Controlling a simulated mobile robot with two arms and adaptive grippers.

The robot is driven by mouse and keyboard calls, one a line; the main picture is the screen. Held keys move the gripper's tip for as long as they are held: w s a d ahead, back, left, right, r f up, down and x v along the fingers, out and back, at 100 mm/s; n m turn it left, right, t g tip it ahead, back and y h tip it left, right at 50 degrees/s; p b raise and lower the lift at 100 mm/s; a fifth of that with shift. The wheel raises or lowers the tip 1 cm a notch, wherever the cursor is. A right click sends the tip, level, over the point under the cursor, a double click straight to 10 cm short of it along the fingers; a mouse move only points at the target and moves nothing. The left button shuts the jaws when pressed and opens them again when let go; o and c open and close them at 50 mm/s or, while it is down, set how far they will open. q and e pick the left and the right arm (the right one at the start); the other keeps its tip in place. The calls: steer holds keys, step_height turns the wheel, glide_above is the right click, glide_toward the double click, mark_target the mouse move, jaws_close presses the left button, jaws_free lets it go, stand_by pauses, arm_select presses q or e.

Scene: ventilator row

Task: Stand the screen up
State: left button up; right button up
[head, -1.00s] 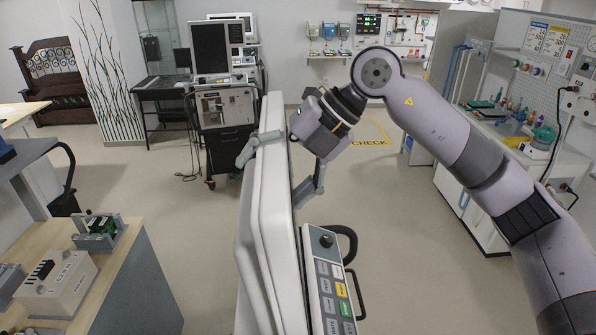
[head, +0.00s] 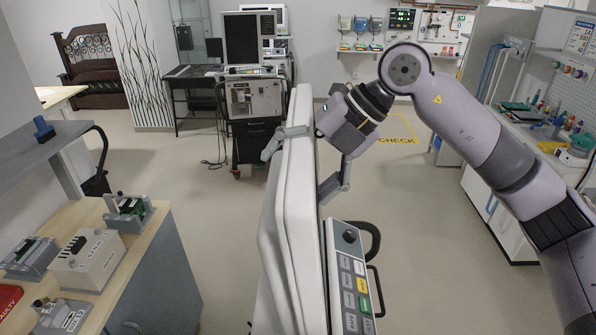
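The screen (head: 288,215) is a thick white panel seen nearly edge-on in the middle of the head view, standing close to upright. Its display face is not visible. A control panel (head: 350,275) with a knob and coloured keys sits at its lower right. My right gripper (head: 308,162) comes in from the right and straddles the upper part of the screen. One finger reaches over to the left side and the other lies along the right side, both appearing to touch it. My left gripper is not in view.
Dark handles (head: 370,245) stick out right of the control panel. A wooden bench (head: 150,245) with grey fixtures and a white box (head: 88,258) stands at the left. A ventilator cart (head: 252,100) stands behind. The floor between is clear.

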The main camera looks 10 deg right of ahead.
steer(key=shift+d, duration=0.1)
steer(key=shift+c, duration=0.2)
steer(key=v, duration=1.2)
steer(key=shift+c, duration=0.8)
steer(key=shift+w+f, duration=0.1)
steer(key=shift+c, duration=0.4)
